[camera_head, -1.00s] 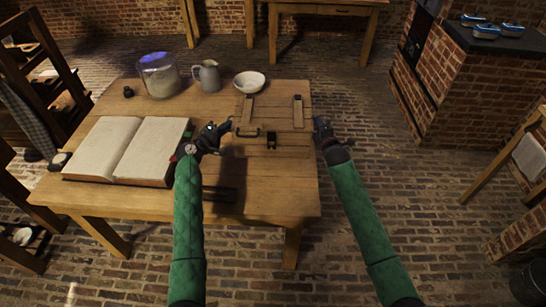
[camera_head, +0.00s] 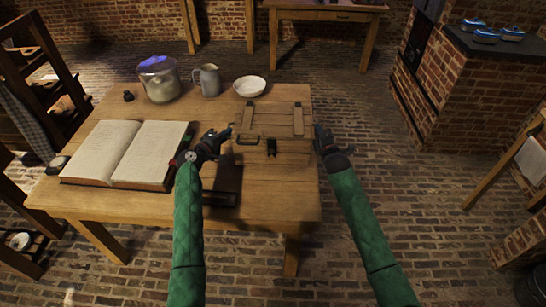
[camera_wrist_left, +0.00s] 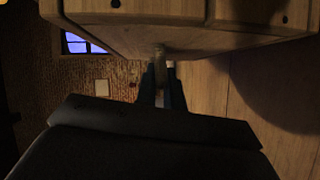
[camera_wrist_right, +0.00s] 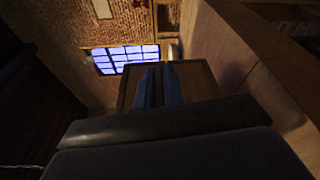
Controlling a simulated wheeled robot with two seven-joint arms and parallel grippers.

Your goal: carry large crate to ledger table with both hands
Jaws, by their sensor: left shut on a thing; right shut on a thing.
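The large wooden crate (camera_head: 283,121), with a strapped lid, a front handle and a dark latch, is over the right part of the ledger table (camera_head: 150,205). It also fills the top of the left wrist view (camera_wrist_left: 150,35). My left gripper (camera_head: 231,132) is shut on its left side, and my right gripper (camera_head: 317,132) is shut on its right side. The crate looks level. I cannot tell whether its underside touches the tabletop. The open ledger (camera_head: 125,153) lies on the table's left part.
A glass jar (camera_head: 158,80), a grey jug (camera_head: 208,80) and a white bowl (camera_head: 250,86) stand along the table's back edge. A brick stove (camera_head: 455,90) is at the right.

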